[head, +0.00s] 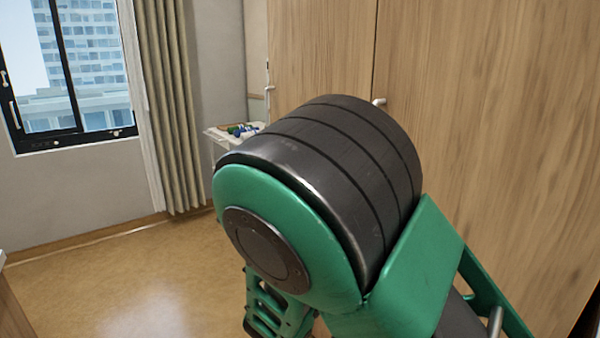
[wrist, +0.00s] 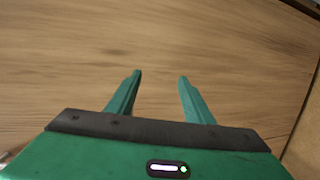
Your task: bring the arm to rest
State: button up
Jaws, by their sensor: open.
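My arm (head: 320,190), green with a large dark ribbed joint, fills the middle of the head view and is bent there. In the wrist view my gripper (wrist: 160,85) shows two green fingers standing apart with nothing between them. A wood-grained surface fills the view beyond the fingertips; I cannot tell how far off it is. In the head view the fingers cannot be made out.
Tall wooden cabinet doors (head: 490,110) stand close on the right, behind my arm. A small white table (head: 222,137) with several small items is partly hidden behind the joint. A window (head: 75,70) and curtain (head: 168,100) are at left. The floor (head: 140,280) at left is clear.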

jog(key=s+d+f+m+g+y, duration=0.25)
jog(key=s+d+g, duration=0.2)
jog(key=d, duration=0.35)
jog(key=s+d+f+m+g+y, duration=0.1)
jog(key=s+d+m+g+y, duration=0.3)
jog(key=d, duration=0.3)
jog(key=s+d+r+m+t+y, duration=0.1)
jog(key=s+y, duration=0.3)
jog(key=s, duration=0.4)
jog(key=s+d+r+m+t+y, duration=0.1)
jog(key=s+r+m+y, duration=0.2)
jog(key=s, duration=0.5)
jog(key=shift+s+r+m+y, duration=0.15)
jog(key=shift+r+m+y, duration=0.2)
jog(key=shift+r, duration=0.5)
jog(key=shift+t, duration=0.25)
jog(key=shift+w+f, duration=0.25)
jog(key=shift+w, duration=0.4)
